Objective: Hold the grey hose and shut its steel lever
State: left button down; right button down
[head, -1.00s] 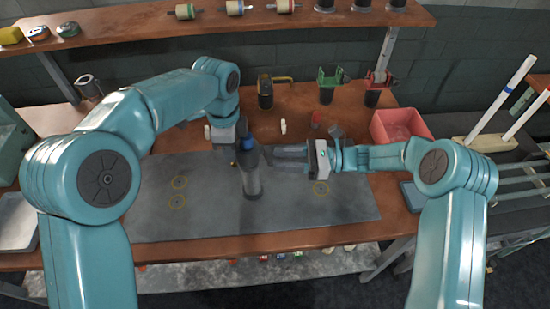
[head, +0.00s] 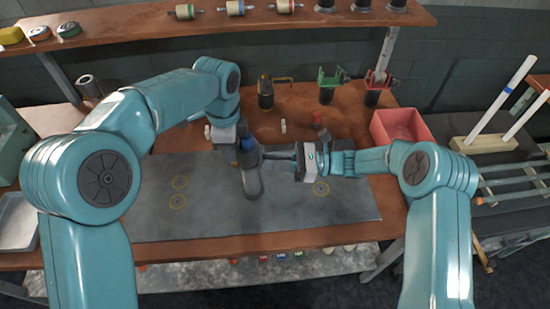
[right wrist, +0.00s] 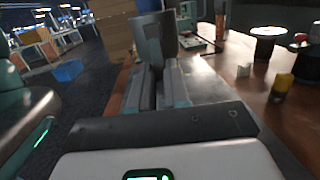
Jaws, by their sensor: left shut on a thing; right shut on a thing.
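The grey hose (head: 252,180) is a stout dark grey piece with a blue part near its top, held over the mat and slightly tilted in the head view. My left gripper (head: 236,143) is shut on it near the upper end; its fingertips are mostly hidden. My right gripper (head: 273,155) comes in from the right, its narrow closed fingers reaching the hose's side. It appears shut on the steel lever, which the fingers hide. In the right wrist view my right fingers (right wrist: 157,92) point away toward an upright grey piece, seemingly the hose (right wrist: 155,40).
A grey mat (head: 155,220) covers the table front. Behind stand a yellow-handled black piece (head: 265,92), a green-topped one (head: 328,88) and a red-topped one (head: 376,90). A red bin (head: 398,125) is at the right. A shelf (head: 150,22) runs along the back.

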jog(key=c, duration=1.2)
grip_release()
jog(key=shift+o, duration=0.2)
jog(key=d+f, duration=0.1)
jog(key=d, duration=1.1)
jog(key=shift+s, duration=0.2)
jog(key=shift+f, duration=0.1)
